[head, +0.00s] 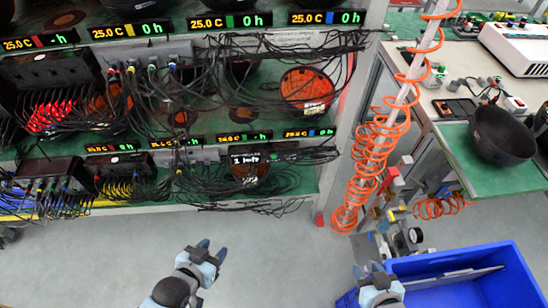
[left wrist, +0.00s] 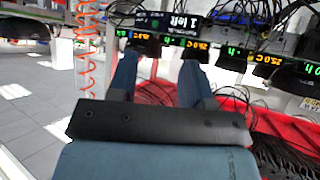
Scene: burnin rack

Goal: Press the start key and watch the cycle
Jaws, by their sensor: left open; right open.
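The burn-in rack (head: 180,212) fills the upper left of the head view. Its upper row has lit displays (head: 236,21) reading 25.0 C, several with 0 h. A lower row has smaller lit displays (head: 245,136), and a white-lettered display (head: 246,158) hangs below them. I cannot make out a start key. My left gripper (head: 213,250) is open and empty over the floor in front of the rack, apart from it. The left wrist view shows its spread fingers (left wrist: 158,72) with the white-lettered display (left wrist: 178,22) beyond. My right gripper (head: 372,270) is open and empty beside the blue bin.
A blue bin (head: 520,268) stands at lower right. Orange coiled hoses (head: 368,150) hang by the rack's right post. A bench with a green mat (head: 480,182) holds a black bowl (head: 502,135). Loose black cables (head: 215,85) drape across the rack. Grey floor in front is clear.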

